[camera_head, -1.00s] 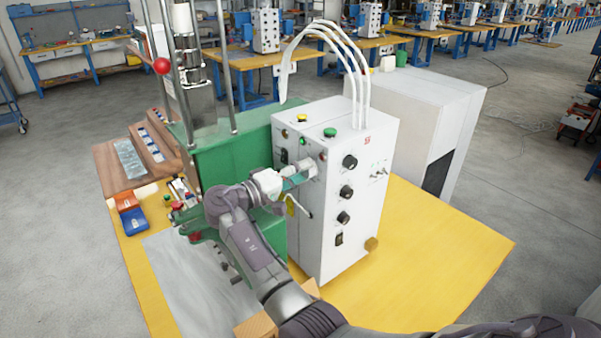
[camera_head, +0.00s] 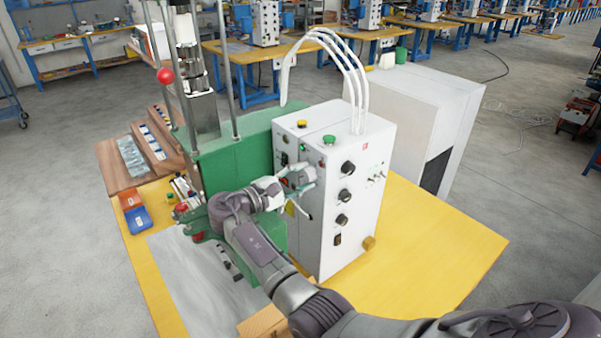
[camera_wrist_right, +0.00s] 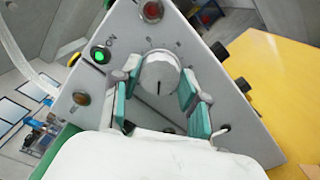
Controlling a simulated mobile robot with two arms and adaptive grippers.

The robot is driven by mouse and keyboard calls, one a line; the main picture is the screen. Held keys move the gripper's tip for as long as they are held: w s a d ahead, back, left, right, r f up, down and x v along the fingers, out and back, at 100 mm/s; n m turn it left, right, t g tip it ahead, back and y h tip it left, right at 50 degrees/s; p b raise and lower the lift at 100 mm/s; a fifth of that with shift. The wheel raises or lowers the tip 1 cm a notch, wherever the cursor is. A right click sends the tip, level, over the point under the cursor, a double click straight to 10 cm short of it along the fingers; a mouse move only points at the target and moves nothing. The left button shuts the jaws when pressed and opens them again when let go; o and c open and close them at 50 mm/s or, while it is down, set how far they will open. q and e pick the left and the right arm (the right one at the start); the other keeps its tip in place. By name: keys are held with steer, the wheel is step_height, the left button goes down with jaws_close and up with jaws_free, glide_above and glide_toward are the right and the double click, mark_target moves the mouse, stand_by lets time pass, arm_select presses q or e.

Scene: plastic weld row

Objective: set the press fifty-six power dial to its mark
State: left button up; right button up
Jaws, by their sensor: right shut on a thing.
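My right gripper (camera_head: 303,181) is at this face. The scale marks around the dial are partly hidden and too small to read. My left gripper is not in view.
The box also carries a lit green lamp (camera_wrist_right: 101,55), a red lamp (camera_wrist_right: 152,11), an amber lamp (camera_wrist_right: 81,98) and black side knobs (camera_head: 346,195). The green press (camera_head: 236,160) stands to the left. The yellow tabletop (camera_head: 440,245) is clear on the right.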

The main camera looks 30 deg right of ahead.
steer(key=shift+r+n, duration=0.1)
steer(key=shift+n, duration=0.4)
steer(key=shift+p, duration=0.3)
steer(key=o, duration=1.1)
steer(key=shift+d, duration=0.1)
steer(key=a, duration=0.8)
steer(key=s+a, duration=0.1)
steer(key=a, duration=0.3)
